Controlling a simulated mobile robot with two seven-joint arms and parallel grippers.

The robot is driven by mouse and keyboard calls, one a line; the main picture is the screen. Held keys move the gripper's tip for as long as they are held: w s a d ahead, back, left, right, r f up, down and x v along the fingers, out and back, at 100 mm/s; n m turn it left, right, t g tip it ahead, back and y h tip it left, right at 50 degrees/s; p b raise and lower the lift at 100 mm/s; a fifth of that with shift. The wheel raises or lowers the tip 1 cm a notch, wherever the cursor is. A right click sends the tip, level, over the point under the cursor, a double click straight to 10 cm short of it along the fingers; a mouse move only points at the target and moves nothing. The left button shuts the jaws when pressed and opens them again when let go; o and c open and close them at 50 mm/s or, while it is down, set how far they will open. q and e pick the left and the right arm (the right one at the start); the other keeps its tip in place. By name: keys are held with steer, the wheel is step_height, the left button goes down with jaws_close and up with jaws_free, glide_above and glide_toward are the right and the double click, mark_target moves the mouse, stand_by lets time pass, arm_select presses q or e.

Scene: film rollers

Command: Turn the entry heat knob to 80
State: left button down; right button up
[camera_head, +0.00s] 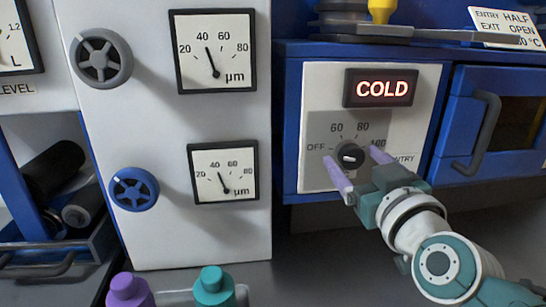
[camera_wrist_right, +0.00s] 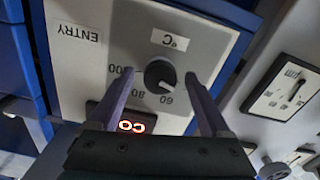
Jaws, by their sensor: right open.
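The entry heat knob (camera_head: 349,156) is a dark round dial with a pale mark, on a grey and white panel (camera_head: 318,90) labelled OFF, 60, 80 and 100. In the right wrist view the knob (camera_wrist_right: 160,74) shows upside down, its pale mark seemingly toward the 60 side; the exact setting is hard to read. My right gripper (camera_head: 360,166) is open, its two purple fingers on either side of the knob. In the right wrist view the fingers (camera_wrist_right: 158,78) stand apart with visible gaps to the knob. A red lit display (camera_head: 382,88) above reads COLD. My left gripper is not in view.
A blue door with a grey handle (camera_head: 483,130) is right of the panel. A white cabinet (camera_head: 165,230) with two gauges and two handwheels stands left. Purple (camera_head: 130,290) and teal (camera_head: 214,285) capped objects show at the bottom. A yellow-topped part (camera_head: 381,10) sits above the panel.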

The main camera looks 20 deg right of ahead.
jaws_close()
stand_by(0.6)
